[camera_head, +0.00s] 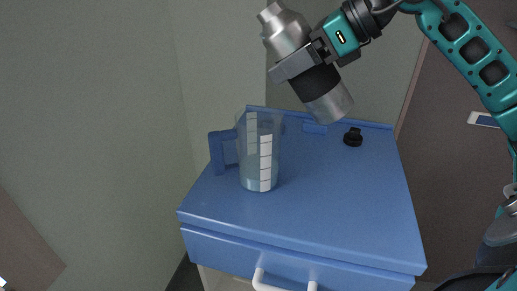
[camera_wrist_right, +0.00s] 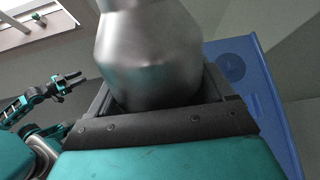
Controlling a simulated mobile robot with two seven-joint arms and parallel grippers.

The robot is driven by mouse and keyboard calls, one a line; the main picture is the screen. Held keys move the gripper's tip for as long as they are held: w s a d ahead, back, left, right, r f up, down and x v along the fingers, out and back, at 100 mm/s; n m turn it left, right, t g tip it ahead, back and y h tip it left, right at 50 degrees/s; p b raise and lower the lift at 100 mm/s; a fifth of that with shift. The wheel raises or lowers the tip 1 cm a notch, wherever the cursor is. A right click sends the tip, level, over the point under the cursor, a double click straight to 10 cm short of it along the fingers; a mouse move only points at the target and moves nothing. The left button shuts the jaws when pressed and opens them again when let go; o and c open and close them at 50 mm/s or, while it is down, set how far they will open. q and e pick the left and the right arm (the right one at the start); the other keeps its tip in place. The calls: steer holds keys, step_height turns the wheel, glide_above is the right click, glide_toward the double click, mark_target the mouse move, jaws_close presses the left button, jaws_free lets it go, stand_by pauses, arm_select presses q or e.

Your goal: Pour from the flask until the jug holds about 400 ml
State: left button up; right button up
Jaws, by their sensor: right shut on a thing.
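The clear jug (camera_head: 262,150) stands upright on the blue cabinet top, with a blue handle at its left and a white scale. A shallow layer of pale liquid seems to lie at its bottom. My right gripper (camera_head: 298,62) is shut on the flask (camera_head: 286,34), metallic with a black band. The flask is tilted, its narrow end up and left, high above the jug and apart from it. No stream shows. The flask fills the middle of the right wrist view (camera_wrist_right: 150,55). My left gripper (camera_wrist_right: 72,82) shows small there at the left, open and empty.
A small black cap (camera_head: 353,137) lies at the back right of the blue cabinet top (camera_head: 330,200). The top is clear at the front and right. The cabinet has a white drawer handle (camera_head: 285,284). Walls stand close behind and left.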

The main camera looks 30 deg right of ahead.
steer(key=shift+s+d+f, duration=0.1)
stand_by(0.3)
steer(key=shift+g+h+p, duration=0.3)
steer(key=shift+p, duration=0.05)
steer(key=shift+s, duration=0.1)
steer(key=shift+d+f, duration=0.1)
steer(key=shift+f, duration=0.1)
steer(key=shift+p, duration=0.3)
steer(key=shift+s+d+f+g+h, duration=0.1)
steer(key=shift+s+f+g+h, duration=0.05)
steer(key=shift+g+h, duration=0.2)
